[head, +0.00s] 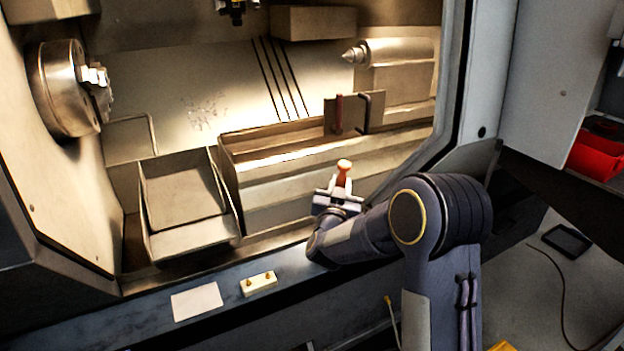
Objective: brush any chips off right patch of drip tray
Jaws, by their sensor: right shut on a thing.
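My right gripper (337,197) is shut on a brush, seen by its orange-brown handle (344,172), which stands up from the jaws. The bristles are hidden or too small to make out. The gripper is over the machine's front sill, in front of the long trough. A patch of fine dark specks, like chips (205,112), lies on the pale lit sheet (170,95) at the back of the cell, left of several dark slots. I cannot tell for sure which surface is the drip tray or its right patch. My left gripper is not in view.
A chuck (68,88) is at left, a pointed tailstock (390,52) at back right. An open metal bin (185,238) stands left of the long trough (232,160). A plate with a red-brown handle (330,125) stands over the trough. A small cream block (258,283) and pale card (197,301) lie on the sill.

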